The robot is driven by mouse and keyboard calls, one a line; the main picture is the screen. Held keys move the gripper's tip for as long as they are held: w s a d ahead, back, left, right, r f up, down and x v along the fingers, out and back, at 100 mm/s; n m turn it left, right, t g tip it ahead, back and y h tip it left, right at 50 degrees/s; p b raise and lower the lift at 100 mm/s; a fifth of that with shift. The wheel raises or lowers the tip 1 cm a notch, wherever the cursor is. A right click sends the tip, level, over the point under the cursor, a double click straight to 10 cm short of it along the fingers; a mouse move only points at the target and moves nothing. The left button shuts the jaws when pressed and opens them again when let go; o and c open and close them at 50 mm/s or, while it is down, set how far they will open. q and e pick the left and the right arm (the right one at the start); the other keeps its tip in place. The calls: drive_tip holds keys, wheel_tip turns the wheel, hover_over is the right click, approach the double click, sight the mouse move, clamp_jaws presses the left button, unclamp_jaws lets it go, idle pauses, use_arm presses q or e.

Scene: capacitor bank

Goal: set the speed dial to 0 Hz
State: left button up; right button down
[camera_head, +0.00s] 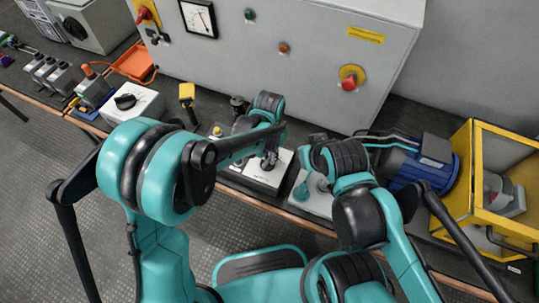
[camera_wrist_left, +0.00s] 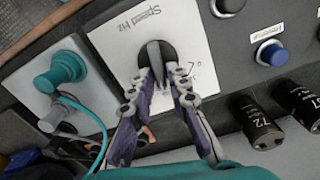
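The speed dial (camera_wrist_left: 156,58) is a round black knob with a raised grip bar on a white panel (camera_wrist_left: 110,45). The panel's "Speed Hz" print appears upside down in the left wrist view. The bar runs nearly up and down in that picture; which mark it points to cannot be read, as fingers cover part of the scale. My left gripper (camera_wrist_left: 157,80) has its fingertips on either side of the bar, seemingly closed on it. In the head view the left gripper (camera_head: 268,161) is over the white panel (camera_head: 271,177). My right gripper is hidden behind its arm.
A teal knob (camera_wrist_left: 66,68) with a cable stands on a neighbouring panel. A blue button (camera_wrist_left: 271,52) and black capacitors (camera_wrist_left: 256,122) are close on the other side. The grey cabinet (camera_head: 300,85) stands behind; a blue motor (camera_head: 422,168) and yellow frame (camera_head: 480,180) are at right.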

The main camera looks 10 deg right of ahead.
use_arm(q)
clamp_jaws()
drive_tip(key=shift+n, duration=0.3)
drive_tip(key=n, duration=0.6)
drive_tip(key=shift+w+a, duration=0.2)
drive_tip(key=shift+a, duration=0.1)
drive_tip(key=n, duration=0.3)
drive_tip(key=shift+a+n, duration=0.2)
drive_tip(key=shift+n, duration=0.2)
drive_tip(key=shift+a+n, duration=0.2)
drive_tip(key=shift+n, duration=1.7)
drive_tip(key=o, duration=0.6)
unclamp_jaws()
